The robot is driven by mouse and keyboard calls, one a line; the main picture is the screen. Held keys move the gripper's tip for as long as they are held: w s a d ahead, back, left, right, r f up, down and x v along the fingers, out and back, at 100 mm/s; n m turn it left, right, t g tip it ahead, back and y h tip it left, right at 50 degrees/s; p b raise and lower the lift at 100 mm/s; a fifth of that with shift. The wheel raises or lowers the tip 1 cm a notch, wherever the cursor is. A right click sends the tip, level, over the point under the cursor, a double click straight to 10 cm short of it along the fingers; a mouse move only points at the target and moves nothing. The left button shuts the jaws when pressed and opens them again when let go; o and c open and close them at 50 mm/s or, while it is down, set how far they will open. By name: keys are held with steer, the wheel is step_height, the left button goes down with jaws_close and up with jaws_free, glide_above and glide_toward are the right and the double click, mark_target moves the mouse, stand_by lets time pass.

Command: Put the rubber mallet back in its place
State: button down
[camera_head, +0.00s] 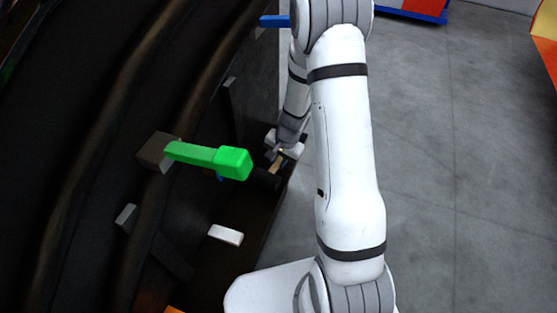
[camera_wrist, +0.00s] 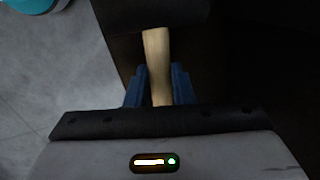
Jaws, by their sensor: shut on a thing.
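The rubber mallet has a pale wooden handle (camera_head: 276,165) and a black head (camera_head: 265,178). My gripper (camera_head: 281,156) is shut on the handle beside the dark nosecone's lower edge. In the wrist view the blue fingers of my gripper (camera_wrist: 158,75) stand on both sides of the wooden handle (camera_wrist: 156,48). The black head (camera_wrist: 150,13) is at the top of that view, against a dark surface. I cannot tell whether the head touches that surface. The mallet's place cannot be made out.
A green bar (camera_head: 232,162) sticks out from a dark block (camera_head: 156,150) on the nosecone (camera_head: 60,150), left of the mallet. A white block (camera_head: 226,235) lies below. Grey floor (camera_head: 460,160) is clear at right. A turquoise round thing (camera_wrist: 28,4) shows at the wrist view's top left.

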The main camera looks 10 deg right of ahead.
steer(key=shift+f, duration=0.1)
steer(key=c, duration=1.2)
jaws_free()
steer(key=shift+o, duration=0.2)
steer(key=p+v, duration=0.1)
steer(key=v, duration=0.6)
steer(key=shift+r+p, duration=0.35)
steer(key=shift+r, duration=0.05)
steer(key=s+a+r+n+p, duration=0.15)
steer(key=s+r, duration=0.25)
steer(key=r, duration=0.5)
steer(key=s+a+r+n+p, duration=0.1)
steer(key=s+r+n, duration=0.25)
steer(key=r, duration=0.55)
steer(key=s+d+r+n+t+h+p, duration=0.1)
steer(key=s+r+n+h+p, duration=0.1)
steer(key=s+r, duration=0.7)
steer(key=s+n, duration=0.1)
steer(key=s, duration=0.2)
steer(key=shift+s+d, duration=0.25)
